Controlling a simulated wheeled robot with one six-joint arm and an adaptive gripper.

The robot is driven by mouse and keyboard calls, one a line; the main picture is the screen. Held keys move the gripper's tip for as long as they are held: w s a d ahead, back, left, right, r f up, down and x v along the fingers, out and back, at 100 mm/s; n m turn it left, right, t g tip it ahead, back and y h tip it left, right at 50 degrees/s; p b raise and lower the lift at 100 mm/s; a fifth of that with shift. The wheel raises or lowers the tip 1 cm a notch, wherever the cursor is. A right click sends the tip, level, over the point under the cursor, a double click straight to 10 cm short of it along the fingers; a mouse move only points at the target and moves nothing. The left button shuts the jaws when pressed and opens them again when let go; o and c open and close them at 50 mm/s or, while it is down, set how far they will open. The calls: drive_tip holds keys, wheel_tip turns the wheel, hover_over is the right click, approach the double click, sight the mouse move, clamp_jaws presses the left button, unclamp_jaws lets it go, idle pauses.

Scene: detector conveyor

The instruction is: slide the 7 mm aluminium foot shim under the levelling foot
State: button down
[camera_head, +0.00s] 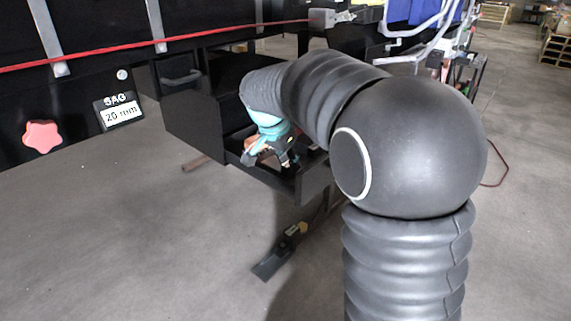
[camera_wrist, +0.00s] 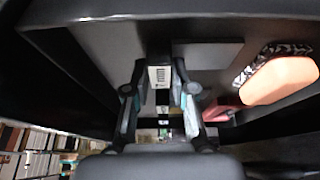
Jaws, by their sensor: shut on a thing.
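My gripper (camera_head: 275,155) reaches down into an open black drawer (camera_head: 313,180) in the head view. In the wrist view my gripper (camera_wrist: 160,75) is shut on a narrow pale piece with a dark-marked label (camera_wrist: 160,76), held between its fingertips. I cannot read the label or tell whether this is the 7 mm shim. A flat grey plate (camera_wrist: 207,53) lies in the drawer just right of the fingers. I cannot make out the levelling foot.
An orange block (camera_wrist: 280,80) and a red piece (camera_wrist: 220,110) lie right of the fingers. The drawer walls stand close around my gripper. A dark bar (camera_head: 270,266) lies on the floor below. A gauge (camera_head: 119,110) reads "SAG 20 mm".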

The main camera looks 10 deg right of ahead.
drive_tip(key=shift+r, duration=0.5)
drive_tip(key=r, duration=0.2)
drive_tip(key=d+r, duration=0.1)
drive_tip(key=r, duration=0.1)
drive_tip(key=d+r, duration=0.6)
drive_tip(key=d, duration=0.4)
drive_tip(key=shift+w+d, duration=0.35)
drive_tip(key=shift+d, duration=0.05)
